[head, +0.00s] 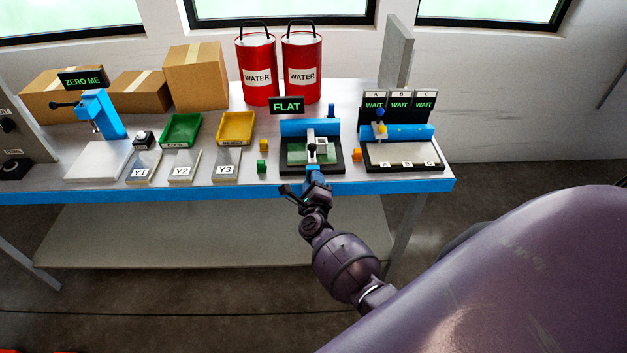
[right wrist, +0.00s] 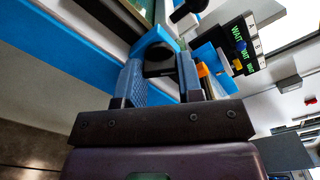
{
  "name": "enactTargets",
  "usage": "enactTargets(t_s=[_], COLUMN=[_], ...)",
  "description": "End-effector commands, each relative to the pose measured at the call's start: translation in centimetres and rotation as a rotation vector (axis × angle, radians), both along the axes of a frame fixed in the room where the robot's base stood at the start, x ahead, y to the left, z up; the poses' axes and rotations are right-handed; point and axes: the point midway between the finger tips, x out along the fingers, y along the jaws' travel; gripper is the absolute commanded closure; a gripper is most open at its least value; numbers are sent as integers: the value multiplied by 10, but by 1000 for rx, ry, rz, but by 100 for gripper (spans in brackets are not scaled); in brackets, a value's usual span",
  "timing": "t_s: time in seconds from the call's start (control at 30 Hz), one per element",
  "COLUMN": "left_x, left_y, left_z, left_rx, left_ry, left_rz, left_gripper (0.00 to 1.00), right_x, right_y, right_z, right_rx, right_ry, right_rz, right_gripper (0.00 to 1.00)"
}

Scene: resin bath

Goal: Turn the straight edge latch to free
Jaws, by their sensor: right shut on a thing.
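My right gripper (head: 314,177) reaches this front edge from below. In the right wrist view its two blue-grey fingers (right wrist: 160,68) are on either side of the blue latch part and a dark round piece, shut on it. My left gripper is not in view.
To the right stands a blue station (head: 397,133) with WAIT screens (head: 400,104). Plates Y1 to Y3, green (head: 181,129) and yellow trays (head: 236,127) lie left. Red water cans (head: 302,75) stand behind.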

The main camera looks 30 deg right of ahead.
Motion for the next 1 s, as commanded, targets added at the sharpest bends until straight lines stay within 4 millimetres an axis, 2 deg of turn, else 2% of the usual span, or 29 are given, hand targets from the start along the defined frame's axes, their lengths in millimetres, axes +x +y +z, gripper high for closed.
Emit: enactTargets(t_s=[0.5,1.0], left_x=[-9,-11], left_y=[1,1], left_z=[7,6], left_rx=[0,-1], left_ry=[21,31], left_rz=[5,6], left_gripper=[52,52], right_x=[0,0], right_y=[1,0], right_z=[0,-1], right_rx=[-353,-470], right_ry=[220,290], right_rz=[1,1], right_gripper=[90,90])
